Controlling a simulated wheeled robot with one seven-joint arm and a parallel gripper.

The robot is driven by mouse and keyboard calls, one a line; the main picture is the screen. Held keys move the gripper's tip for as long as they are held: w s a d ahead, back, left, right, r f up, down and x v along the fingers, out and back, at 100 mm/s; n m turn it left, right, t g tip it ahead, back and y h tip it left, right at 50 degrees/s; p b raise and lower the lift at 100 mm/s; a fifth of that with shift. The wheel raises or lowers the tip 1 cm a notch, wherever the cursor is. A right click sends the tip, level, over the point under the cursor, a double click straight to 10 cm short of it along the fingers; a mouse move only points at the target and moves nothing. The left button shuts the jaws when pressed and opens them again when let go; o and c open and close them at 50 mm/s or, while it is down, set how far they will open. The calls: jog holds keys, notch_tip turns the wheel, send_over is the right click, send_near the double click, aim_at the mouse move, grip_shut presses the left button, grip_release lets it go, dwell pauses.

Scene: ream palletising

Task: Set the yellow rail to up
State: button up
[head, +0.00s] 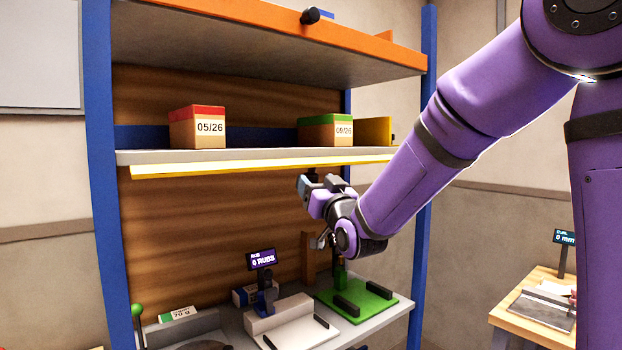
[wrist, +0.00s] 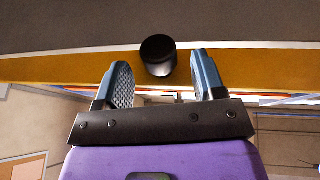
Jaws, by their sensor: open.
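The yellow rail (head: 220,169) is a long strip along the front of the middle shelf, sitting just below the shelf's grey edge. In the wrist view the rail (wrist: 60,68) crosses the picture as a yellow-orange band, with a round black knob (wrist: 157,55) on it. My gripper (head: 318,181) is at the rail, right of its middle. In the wrist view my gripper (wrist: 159,68) is open, with one finger on each side of the knob. A gap shows between knob and fingers. In the head view my gripper largely hides the knob.
The middle shelf (head: 200,156) holds a red-topped box (head: 197,128) and a green-topped box (head: 325,131). An orange rail (head: 260,28) with a black knob (head: 310,16) fronts the top shelf. A green stand (head: 375,300) and a white device (head: 290,325) are on the lower surface.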

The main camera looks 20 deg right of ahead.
jog(key=shift+x, duration=1.65)
grip_shut()
